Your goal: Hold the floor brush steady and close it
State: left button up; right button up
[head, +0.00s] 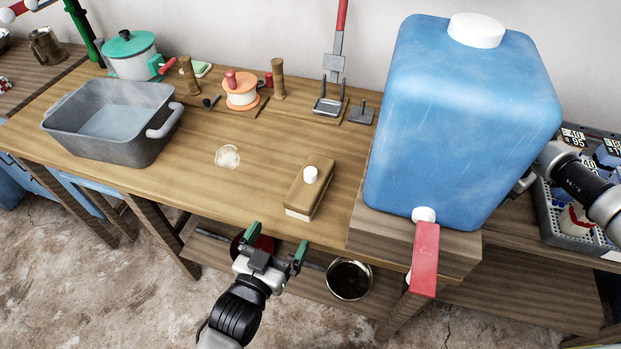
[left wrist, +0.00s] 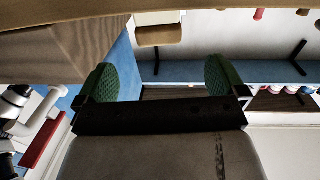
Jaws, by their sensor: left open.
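The floor brush seems to be the brown wooden block (head: 309,190) with pale bristles below, lying on the table near its front edge. A small white round cap (head: 310,174) sits on its top. My left gripper (head: 276,243) is open and empty, in front of the table edge, a little left of and nearer than the brush. In the left wrist view its green-padded fingers (left wrist: 160,80) stand wide apart with nothing between them. My right gripper (head: 524,184) is mostly hidden behind the blue water container, so its jaws cannot be made out.
A big blue container (head: 460,115) with a red tap lever (head: 425,260) stands right of the brush. A grey basin (head: 112,140) is at left. A pale round patch (head: 227,157) lies on the bare tabletop. A pot (head: 348,280) is on the shelf below.

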aim_at(303, 193)
jog(key=shift+s, duration=0.1)
jog(key=shift+r, duration=0.15)
pick_arm(q)
jog(key=x, duration=0.6)
jog(key=shift+w+d+p, duration=0.15)
jog(key=shift+w+p, duration=0.15)
jog(key=shift+p, duration=0.05)
pick_arm(e)
jog(key=shift+r, duration=0.2)
pick_arm(q)
jog(key=shift+w, duration=0.1)
jog(key=shift+w+d+r, duration=0.1)
jog(key=shift+w+d, duration=0.05)
jog(key=shift+w, duration=0.1)
pick_arm(e)
jog(key=shift+r, duration=0.15)
pick_arm(q)
jog(key=x, duration=0.3)
jog(key=shift+w+d+r+p, duration=0.15)
jog(key=shift+w+d+p, duration=0.05)
jog(key=shift+w+p, duration=0.15)
pick_arm(e)
jog(key=shift+r, duration=0.25)
pick_arm(q)
jog(key=shift+w+d, duration=0.15)
jog(key=shift+w, duration=0.25)
